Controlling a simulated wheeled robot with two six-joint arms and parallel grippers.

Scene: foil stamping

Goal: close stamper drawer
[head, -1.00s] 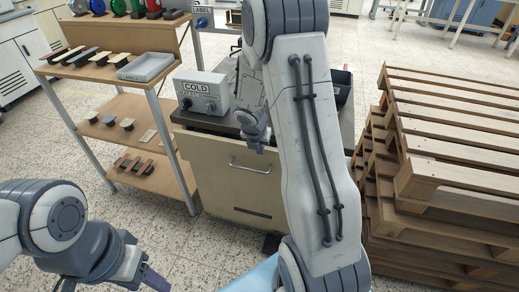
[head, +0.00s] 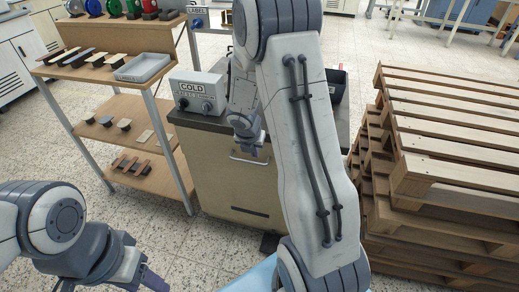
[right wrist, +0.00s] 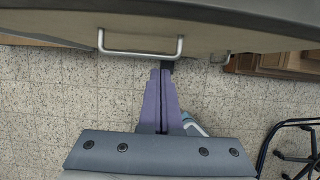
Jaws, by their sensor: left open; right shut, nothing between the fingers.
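The cream drawer front (head: 212,172) sits in the cabinet under the dark worktop (head: 203,123), and looks flush below its edge. Its metal handle (head: 238,158) is partly behind my right gripper (head: 252,148); the handle (right wrist: 140,54) also spans the right wrist view. My right gripper (right wrist: 160,74) is shut and empty, its tips close to the drawer front near the handle's right end; contact is unclear. My right arm hides part of the worktop and cabinet. My left gripper (head: 150,281) is open and empty at the lower left.
A wooden shelf unit (head: 100,75) with several stamps and a grey tray (head: 143,67) stands close on the left. Stacked wooden pallets (head: 440,150) stand on the right. A black bin (head: 336,85) is on the worktop. Speckled floor (head: 100,215) is open in front.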

